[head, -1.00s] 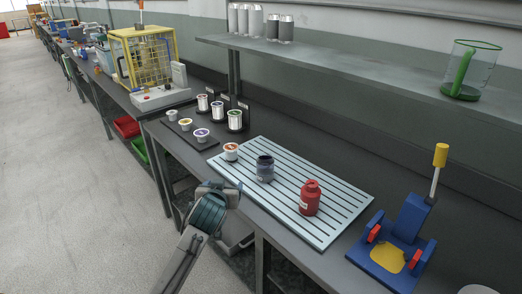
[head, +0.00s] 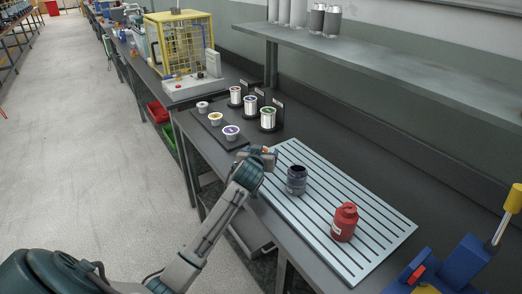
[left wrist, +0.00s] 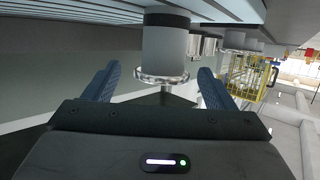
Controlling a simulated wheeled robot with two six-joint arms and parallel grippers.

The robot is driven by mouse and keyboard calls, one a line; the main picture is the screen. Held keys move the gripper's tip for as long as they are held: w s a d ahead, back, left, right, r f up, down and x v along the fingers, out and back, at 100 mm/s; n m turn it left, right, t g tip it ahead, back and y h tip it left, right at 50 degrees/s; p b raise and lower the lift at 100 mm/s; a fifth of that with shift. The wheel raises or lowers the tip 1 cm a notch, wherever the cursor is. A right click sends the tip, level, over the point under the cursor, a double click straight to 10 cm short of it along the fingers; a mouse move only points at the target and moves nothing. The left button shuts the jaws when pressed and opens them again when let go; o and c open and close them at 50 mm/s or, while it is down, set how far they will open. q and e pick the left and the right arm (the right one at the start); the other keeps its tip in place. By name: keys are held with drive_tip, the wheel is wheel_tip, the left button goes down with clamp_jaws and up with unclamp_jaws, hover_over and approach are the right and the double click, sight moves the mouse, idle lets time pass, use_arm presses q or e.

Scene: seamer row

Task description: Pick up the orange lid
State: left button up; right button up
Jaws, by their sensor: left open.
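The orange lid (head: 265,148) is mostly hidden by my left gripper (head: 267,154) at the near-left corner of the slatted board; only a speck of orange shows. In the left wrist view, which looks upside down, a grey cylindrical body with a wider, shiny rim (left wrist: 163,50) stands between the spread blue fingers of my left gripper (left wrist: 160,80). It appears to be the lidded piece seen edge-on, so its orange face does not show. Gaps show between it and both fingers. My right gripper is in neither view.
A dark jar (head: 296,181) and a red bottle (head: 344,223) stand on the slatted board (head: 385,235). Small cups on a dark mat and several cans stand behind to the left. A shelf (head: 400,70) overhangs the back. A blue lever device (head: 450,270) is at right.

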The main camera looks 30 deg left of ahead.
use_arm(q)
drive_tip(key=x, duration=0.3)
drive_tip(key=shift+w+a, duration=0.15)
drive_tip(key=shift+w, duration=0.05)
drive_tip(key=shift+s, duration=0.1)
drive_tip(key=c, duration=1)
drive_tip(key=shift+c, duration=0.2)
